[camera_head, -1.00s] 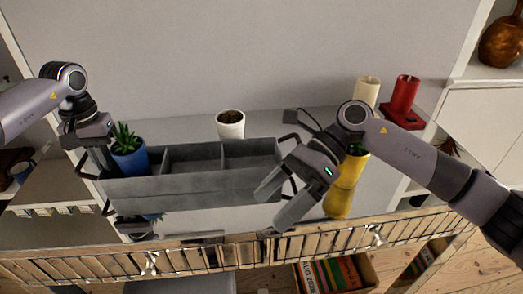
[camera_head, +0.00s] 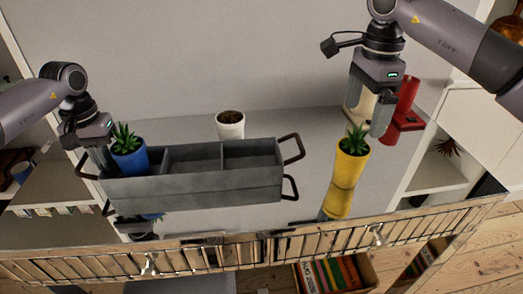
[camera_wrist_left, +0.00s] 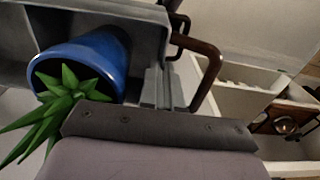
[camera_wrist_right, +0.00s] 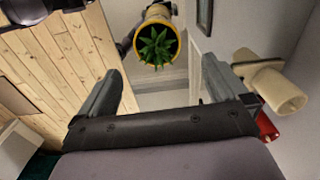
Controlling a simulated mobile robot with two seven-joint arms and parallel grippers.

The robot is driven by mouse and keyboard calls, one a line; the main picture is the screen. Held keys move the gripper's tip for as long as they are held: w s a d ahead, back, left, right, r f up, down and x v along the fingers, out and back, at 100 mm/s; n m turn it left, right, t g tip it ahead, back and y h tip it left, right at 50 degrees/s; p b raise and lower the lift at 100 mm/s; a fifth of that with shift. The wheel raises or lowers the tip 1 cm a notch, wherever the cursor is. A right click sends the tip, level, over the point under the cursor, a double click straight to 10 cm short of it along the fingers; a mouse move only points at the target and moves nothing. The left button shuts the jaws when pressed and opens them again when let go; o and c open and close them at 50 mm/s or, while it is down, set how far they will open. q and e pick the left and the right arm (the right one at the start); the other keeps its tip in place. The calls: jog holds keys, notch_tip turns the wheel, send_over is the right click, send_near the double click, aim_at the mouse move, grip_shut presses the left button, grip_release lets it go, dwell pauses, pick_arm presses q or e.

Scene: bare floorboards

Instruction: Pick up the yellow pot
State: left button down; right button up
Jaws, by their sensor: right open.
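The yellow pot (camera_head: 352,164) with a spiky green plant stands upright on the shiny surface, right of the grey tray (camera_head: 200,190). Its yellow reflection shows below it. My right gripper (camera_head: 371,108) is open and empty, above and behind the pot, apart from it. In the right wrist view the pot (camera_wrist_right: 155,58) lies beyond the gap between the two fingers (camera_wrist_right: 163,85). My left gripper (camera_head: 97,158) is at the tray's left end, by its handle. Its fingers are mostly hidden, so its grip cannot be made out.
A blue pot (camera_head: 130,160) with a plant sits in the tray's left compartment; its other compartments look empty. A white pot (camera_head: 230,125) stands behind the tray. A cream cylinder (camera_head: 362,108) and a red object (camera_head: 406,98) stand behind the yellow pot. A slatted edge (camera_head: 330,240) runs along the front.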

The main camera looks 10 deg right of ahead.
aim_at(356, 140)
notch_tip(356, 140, down, 10)
jog(key=shift+s+a+f, duration=0.15)
jog(key=shift+f, duration=0.1)
jog(key=c, duration=1.2)
jog(key=shift+r, duration=0.15)
jog(key=shift+c, duration=0.6)
